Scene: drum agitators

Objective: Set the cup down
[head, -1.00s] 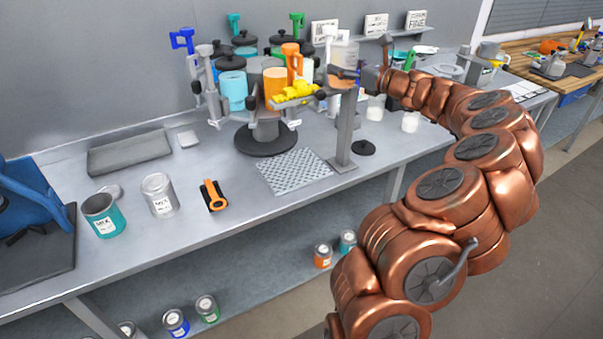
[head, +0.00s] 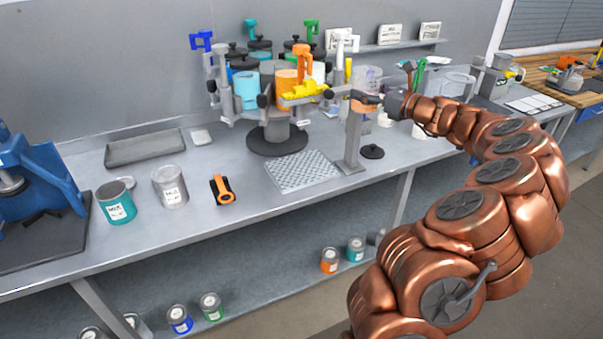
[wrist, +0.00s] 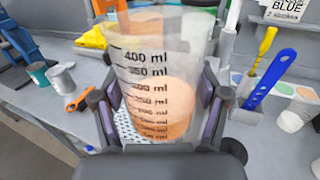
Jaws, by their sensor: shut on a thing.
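The cup (wrist: 160,75) is a clear measuring cup with black ml marks and orange liquid in its lower part. In the wrist view it stands between the two fingers of my gripper (wrist: 160,120), which is shut on it. In the head view my gripper (head: 376,100) holds the cup (head: 368,79) roughly upright and above the bench, close to the grey post of the drum agitator. The perforated plate (head: 302,171) on the bench is bare.
The agitator with coloured pots (head: 286,82) and yellow parts (head: 303,90) stands left of the cup. A teal tin (head: 116,203), a grey tin (head: 170,188) and an orange-handled tool (head: 222,189) are on the bench (head: 255,213). Blue and yellow spatulas (wrist: 270,80) stand right of the cup.

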